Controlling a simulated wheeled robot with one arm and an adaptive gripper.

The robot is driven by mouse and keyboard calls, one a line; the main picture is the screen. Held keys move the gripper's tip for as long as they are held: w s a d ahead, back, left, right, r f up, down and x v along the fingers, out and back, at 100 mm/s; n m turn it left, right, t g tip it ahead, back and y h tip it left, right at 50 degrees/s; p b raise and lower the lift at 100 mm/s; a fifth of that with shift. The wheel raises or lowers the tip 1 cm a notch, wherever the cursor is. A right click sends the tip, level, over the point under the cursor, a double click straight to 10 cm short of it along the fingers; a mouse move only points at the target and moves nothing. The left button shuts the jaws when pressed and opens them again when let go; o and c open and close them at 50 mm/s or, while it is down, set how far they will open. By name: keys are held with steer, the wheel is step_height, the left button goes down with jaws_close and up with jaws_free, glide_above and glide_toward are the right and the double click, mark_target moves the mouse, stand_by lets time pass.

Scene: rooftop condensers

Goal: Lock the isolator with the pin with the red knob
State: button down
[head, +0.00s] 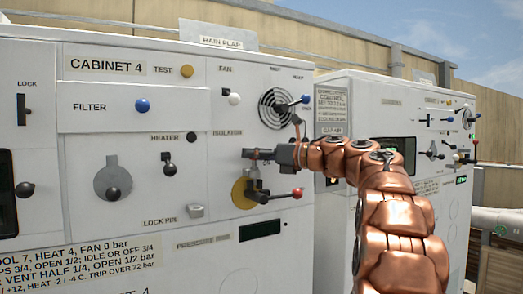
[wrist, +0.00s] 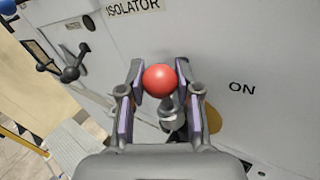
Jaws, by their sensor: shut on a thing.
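My gripper (head: 260,154) is in front of the cabinet, just below and right of the ISOLATOR label. In the wrist view my gripper (wrist: 160,100) is shut on the pin with the red knob (wrist: 160,80); the knob shows between the fingertips. A grey shaft shows just below the knob; whether the pin's tip is in a hole cannot be told. The isolator's yellow disc (head: 240,193) is below my gripper in the head view, partly hidden. It also shows behind the right finger in the wrist view (wrist: 213,117). A lever with a red end (head: 297,192) sticks out to the right there.
The grey lock pin holder (head: 196,211) is lower left of the isolator. The heater lever (head: 169,164) and a round grey dial (head: 113,182) are left. The fan lever with a blue end (head: 304,99) is above right. A second cabinet (head: 345,95) stands right.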

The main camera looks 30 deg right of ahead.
steer(key=c, duration=0.7)
jaws_free()
steer(key=v, duration=1.2)
steer(key=shift+s+r, duration=0.1)
steer(key=shift+r, duration=0.05)
